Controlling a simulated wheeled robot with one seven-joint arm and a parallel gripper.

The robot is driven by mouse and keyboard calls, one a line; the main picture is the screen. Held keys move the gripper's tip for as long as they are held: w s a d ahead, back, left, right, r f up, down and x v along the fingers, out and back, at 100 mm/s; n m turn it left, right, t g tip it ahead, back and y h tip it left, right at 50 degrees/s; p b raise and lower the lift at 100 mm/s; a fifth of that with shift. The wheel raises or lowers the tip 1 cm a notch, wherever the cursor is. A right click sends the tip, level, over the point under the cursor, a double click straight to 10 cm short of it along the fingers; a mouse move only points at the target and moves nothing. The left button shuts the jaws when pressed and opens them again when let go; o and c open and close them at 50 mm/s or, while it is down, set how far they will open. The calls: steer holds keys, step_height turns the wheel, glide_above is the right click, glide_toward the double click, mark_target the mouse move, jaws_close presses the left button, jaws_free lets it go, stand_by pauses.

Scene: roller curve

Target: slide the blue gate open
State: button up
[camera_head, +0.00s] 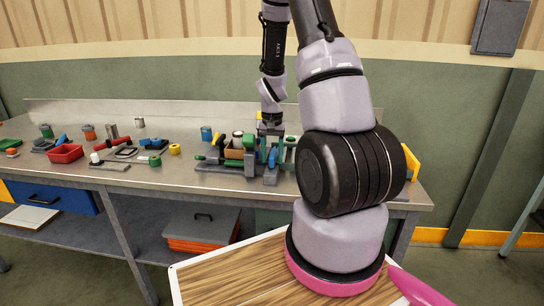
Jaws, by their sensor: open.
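A small blue piece (272,157), which looks like the blue gate, stands in a grey and green fixture (228,166) on the metal workbench. It is small and partly covered from this view. My gripper (271,142) points down over the right part of the fixture, just above or around the blue piece. Its jaws are open. I cannot tell whether a finger touches the blue piece. A brown block and a pale round item sit in the fixture, left of my gripper.
The workbench (180,182) carries a red tray (66,153), a blue can (206,133) and several small parts on the left. My own arm covers the bench's right part. A clear strip of bench lies along the front edge. A grey wall panel stands behind.

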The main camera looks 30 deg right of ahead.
steer(key=shift+c, duration=0.3)
jaws_close()
stand_by(1.1)
